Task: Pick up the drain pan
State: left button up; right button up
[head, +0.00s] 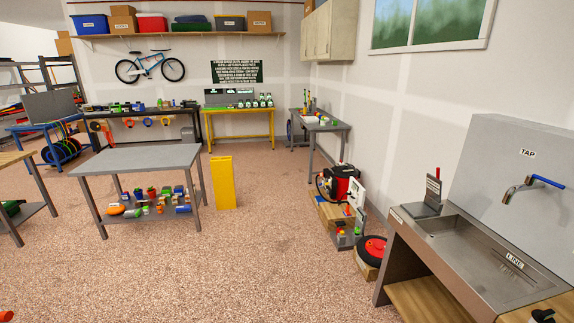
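I cannot make out a drain pan for sure in the head view. A round red and black thing (372,248) sits low on a wooden block to the right of the middle, left of the sink bench; I cannot tell what it is. Neither of my grippers shows clearly. A small dark piece lies at the bottom edge on the right and a small orange piece at the bottom left corner. I cannot tell whether these belong to my arms.
A steel sink bench (470,255) with a tap (530,186) stands at the right. A grey table (140,156) with several items on its lower shelf stands left of the middle, beside a yellow upright box (223,183). The speckled floor (270,270) between is clear.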

aim_at(318, 199)
jog(key=i, duration=6.55)
